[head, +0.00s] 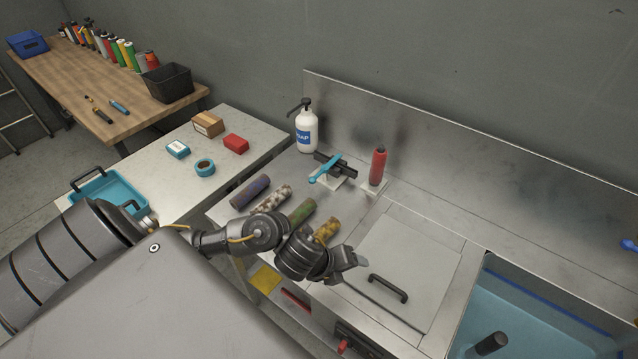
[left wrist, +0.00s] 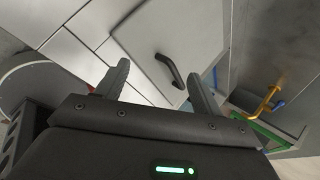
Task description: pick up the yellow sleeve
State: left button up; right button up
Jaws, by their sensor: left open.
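The yellow sleeve (head: 327,230), mottled with dark patches, lies on the steel counter (head: 232,212) at the right end of a row of sleeves. My left wrist covers its near end in the head view. My left gripper (head: 350,262) is open and empty, near and to the right of the sleeve, by the square lid. In the left wrist view the open fingers (left wrist: 158,72) have the lid's black handle (left wrist: 170,70) between them in the picture, with no sleeve in sight. My right gripper is not in view.
Green (head: 302,211), cream-brown (head: 271,199) and purple (head: 250,191) sleeves lie left of the yellow one. Behind stand a soap bottle (head: 306,130), a teal-and-black tool (head: 333,169) and a red bottle (head: 378,166). The lid (head: 410,255) and blue basin (head: 540,310) are to the right.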

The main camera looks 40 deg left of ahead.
pick_arm(q)
jog(key=a+m+g+y, duration=0.1)
jog(key=a+m, duration=0.6)
jog(key=a, duration=0.1)
jog(key=m+g+y, duration=0.1)
jog(key=m+y, duration=0.1)
jog(key=m, duration=0.1)
send_near(319, 238)
jog(key=s, duration=0.1)
jog(key=s+a, duration=0.1)
jog(key=shift+s+a+p, duration=0.1)
jog(key=shift+s+p, duration=0.15)
jog(key=shift+p, duration=0.05)
jog(key=b+x, duration=0.1)
jog(key=x, duration=0.4)
jog(key=shift+f+b, duration=0.15)
jog(key=shift+b, duration=0.15)
jog(key=shift+w+x, duration=0.1)
jog(key=shift+x, duration=1.35)
jog(key=shift+w+x, duration=0.15)
jog(key=shift+x, duration=1.3)
jog(key=c, duration=1.1)
jog(key=shift+r, duration=0.25)
